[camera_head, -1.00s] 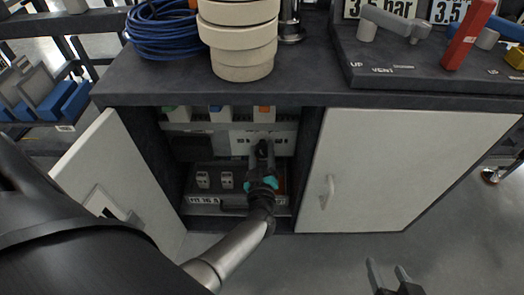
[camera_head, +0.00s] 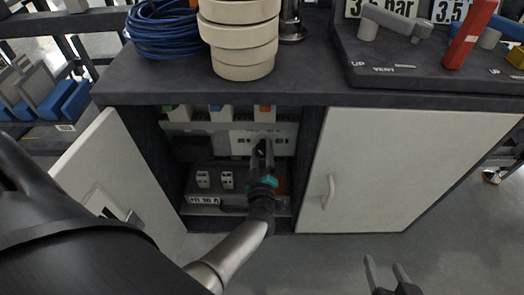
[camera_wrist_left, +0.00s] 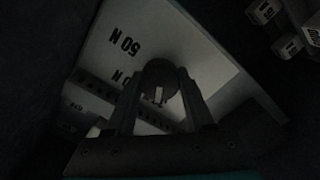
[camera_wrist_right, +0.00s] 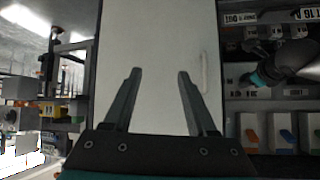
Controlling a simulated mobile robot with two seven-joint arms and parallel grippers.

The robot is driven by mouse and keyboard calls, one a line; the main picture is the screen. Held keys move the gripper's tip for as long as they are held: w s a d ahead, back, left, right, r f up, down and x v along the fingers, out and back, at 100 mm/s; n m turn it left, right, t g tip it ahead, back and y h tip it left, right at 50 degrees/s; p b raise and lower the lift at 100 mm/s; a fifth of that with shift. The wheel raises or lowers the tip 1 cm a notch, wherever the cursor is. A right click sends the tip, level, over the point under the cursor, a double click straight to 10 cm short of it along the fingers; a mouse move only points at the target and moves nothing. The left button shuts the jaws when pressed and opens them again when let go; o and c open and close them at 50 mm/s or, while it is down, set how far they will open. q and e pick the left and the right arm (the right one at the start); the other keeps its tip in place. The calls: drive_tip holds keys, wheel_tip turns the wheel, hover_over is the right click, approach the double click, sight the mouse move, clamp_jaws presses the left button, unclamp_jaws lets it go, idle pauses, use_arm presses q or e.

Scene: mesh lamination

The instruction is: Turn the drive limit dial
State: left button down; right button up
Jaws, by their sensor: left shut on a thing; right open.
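The drive limit dial (camera_wrist_left: 158,80) is a dark round knob with a pale mark, on a white panel (camera_wrist_left: 195,50) printed with force labels such as "50 N". My left gripper (camera_wrist_left: 158,92) has a finger on each side of the dial and is shut on it. In the head view my left gripper (camera_head: 261,152) reaches into the open cabinet and hides most of the dial. My right gripper (camera_head: 387,270) is open and empty in front of the closed right cabinet door; its open fingers also show in the right wrist view (camera_wrist_right: 158,85).
The left cabinet door (camera_head: 115,185) stands open beside my left arm. The closed right door (camera_head: 400,165) has a handle. Below the panel is a dark unit with small white blocks (camera_head: 203,179). Pale rings (camera_head: 240,40) and blue cable (camera_head: 163,30) lie on top.

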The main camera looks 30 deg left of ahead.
use_arm(q)
drive_tip(key=shift+c, duration=1.3)
unclamp_jaws()
drive_tip(key=shift+s+d, duration=0.1)
drive_tip(key=shift+s, duration=0.05)
use_arm(e)
drive_tip(key=shift+s, duration=0.1)
use_arm(q)
drive_tip(key=shift+s+d, duration=0.1)
drive_tip(key=shift+s, duration=0.1)
drive_tip(key=shift+s+d+p, duration=0.4)
drive_tip(key=shift+s+p, duration=0.1)
drive_tip(key=shift+s, duration=0.1)
drive_tip(key=p+v, duration=0.3)
drive_tip(key=v, duration=1)
use_arm(e)
drive_tip(key=s+d+f+g+h, duration=0.2)
drive_tip(key=s+d+g, duration=0.2)
drive_tip(key=d+g, duration=0.1)
drive_tip(key=shift+s+d+m+h, duration=0.25)
drive_tip(key=shift+d+m+h, duration=0.05)
drive_tip(key=shift+d+h, duration=0.15)
use_arm(q)
drive_tip(key=shift+s, duration=0.1)
